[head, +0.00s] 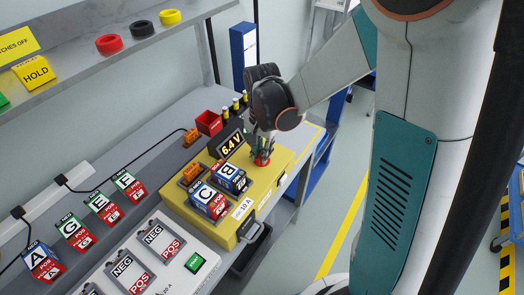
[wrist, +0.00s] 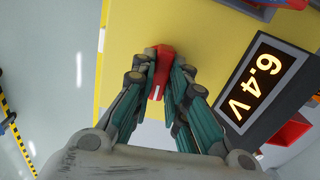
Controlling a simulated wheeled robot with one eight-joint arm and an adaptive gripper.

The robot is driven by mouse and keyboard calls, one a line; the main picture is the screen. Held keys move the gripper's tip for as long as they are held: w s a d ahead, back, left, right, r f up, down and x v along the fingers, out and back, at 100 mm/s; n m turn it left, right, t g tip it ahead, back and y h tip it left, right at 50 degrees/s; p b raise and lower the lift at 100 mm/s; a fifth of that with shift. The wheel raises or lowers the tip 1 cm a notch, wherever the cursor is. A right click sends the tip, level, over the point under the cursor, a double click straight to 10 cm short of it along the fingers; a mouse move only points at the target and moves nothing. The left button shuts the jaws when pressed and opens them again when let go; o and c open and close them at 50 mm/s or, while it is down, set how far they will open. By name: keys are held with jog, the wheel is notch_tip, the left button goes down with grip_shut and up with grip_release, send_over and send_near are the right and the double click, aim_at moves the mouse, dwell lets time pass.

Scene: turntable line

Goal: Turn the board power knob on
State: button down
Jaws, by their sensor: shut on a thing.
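The red power knob (wrist: 161,66) is on the yellow board (wrist: 220,65), with a small white mark on it. My gripper (wrist: 159,82) is shut on the knob, one finger on each side. In the head view my gripper (head: 262,148) comes down onto the red knob (head: 262,159) near the board's back right corner. The fingers hide part of the knob. The board's display (head: 231,144) reads 6.4 V; it also shows in the wrist view (wrist: 258,84).
Blocks lettered C (head: 207,199) and B (head: 230,176) sit on the yellow board (head: 225,225), left of my gripper. A red bin (head: 209,123) and several small yellow-topped posts stand behind. A white panel with NEG and POS slots (head: 190,240) lies in front.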

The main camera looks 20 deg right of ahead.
jog(key=shift+m, duration=0.5)
jog(key=c, duration=1.6)
grip_release()
notch_tip(320, 180, up, 12)
jog(key=shift+r, duration=0.1)
jog(key=s+r+n+t, duration=0.1)
jog(key=s+n+t, duration=0.1)
jog(key=s, duration=0.3)
jog(key=s+r+n+t, duration=0.1)
jog(key=s+n+t, duration=0.1)
jog(key=s+n, duration=0.3)
jog(key=s+r+n+t, duration=0.2)
jog(key=s+n+t, duration=0.1)
jog(key=s+n, duration=0.1)
jog(key=shift+s+d, duration=0.15)
jog(key=shift+s, duration=0.25)
